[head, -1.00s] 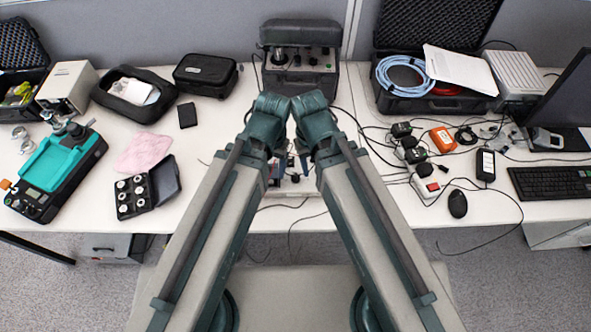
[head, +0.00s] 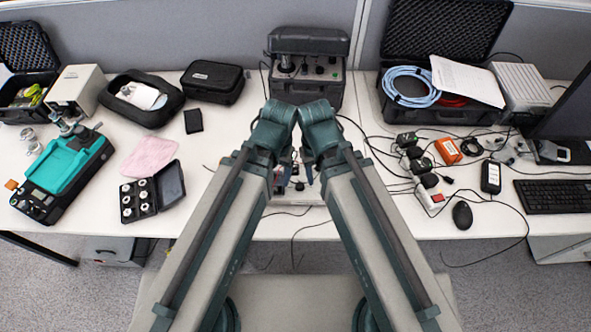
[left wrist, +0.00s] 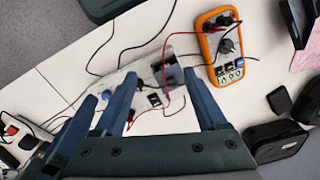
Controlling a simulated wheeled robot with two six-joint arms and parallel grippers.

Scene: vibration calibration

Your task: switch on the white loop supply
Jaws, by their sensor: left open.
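A pale, low box (head: 300,193) lies on the table behind and between my two wrists in the head view, mostly hidden by them. In the left wrist view a pale box (left wrist: 118,82) with a small black switch-like part (left wrist: 154,99) and red and black leads lies beyond my fingers. It may be the white loop supply; I read no label. My left gripper (head: 285,182) is open and empty above this area; its blue fingers also show in the left wrist view (left wrist: 158,88). My right gripper (head: 310,178) is beside it, its jaws too hidden to judge.
An orange multimeter (left wrist: 222,48) with leads lies near the pale box. A dark cased instrument (head: 308,82) stands behind. A white power strip with a red switch (head: 435,198) and tangled cables lie right. A teal device (head: 62,172) and black weight case (head: 150,195) stand left.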

